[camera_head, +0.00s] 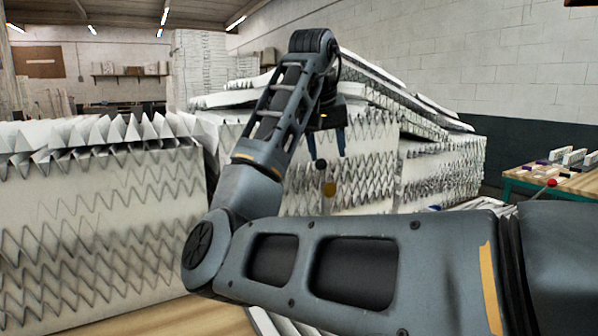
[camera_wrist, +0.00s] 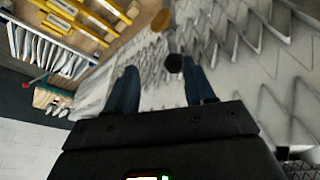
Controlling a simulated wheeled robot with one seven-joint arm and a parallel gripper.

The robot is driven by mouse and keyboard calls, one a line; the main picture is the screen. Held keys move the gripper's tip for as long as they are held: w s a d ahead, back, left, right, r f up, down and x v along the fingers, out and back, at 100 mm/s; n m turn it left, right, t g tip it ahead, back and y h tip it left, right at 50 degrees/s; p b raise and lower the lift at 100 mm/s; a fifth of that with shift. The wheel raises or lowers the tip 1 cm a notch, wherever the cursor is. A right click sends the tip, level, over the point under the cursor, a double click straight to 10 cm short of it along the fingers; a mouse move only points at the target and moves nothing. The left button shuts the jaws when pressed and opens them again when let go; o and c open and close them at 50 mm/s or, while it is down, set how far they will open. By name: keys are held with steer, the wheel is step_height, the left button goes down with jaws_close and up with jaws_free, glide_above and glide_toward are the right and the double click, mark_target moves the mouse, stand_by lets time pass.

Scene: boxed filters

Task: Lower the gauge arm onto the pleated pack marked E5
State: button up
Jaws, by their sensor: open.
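My gripper (camera_head: 327,156) points down in front of the pleated packs in the head view, its two blue fingers apart. In the wrist view my gripper (camera_wrist: 158,72) is open. A small black ball (camera_head: 321,164) shows at the fingertips, with a brass-coloured disc (camera_head: 329,188) just below it. In the wrist view the black ball (camera_wrist: 174,63) appears between the fingertips, nearer the right finger, and the disc (camera_wrist: 160,20) lies beyond. I cannot tell whether the ball and disc belong to the gauge arm, or whether a finger touches the ball. No E5 mark is legible.
A large white pleated pack (camera_head: 90,225) stands at left. More pleated packs (camera_head: 440,170) are stacked behind my arm. A wooden-topped bench (camera_head: 575,185) at right carries small items and a red ball (camera_head: 551,183). Yellow-framed items (camera_wrist: 75,30) lie at upper left in the wrist view.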

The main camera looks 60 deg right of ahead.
mark_target(322, 172)
steer(key=shift+w+a+f, duration=0.4)
steer(key=shift+w+f, duration=0.05)
steer(key=shift+w, duration=0.3)
steer(key=shift+x, duration=3.5)
steer(key=shift+c, duration=0.4)
jaws_close()
steer(key=shift+a, duration=0.1)
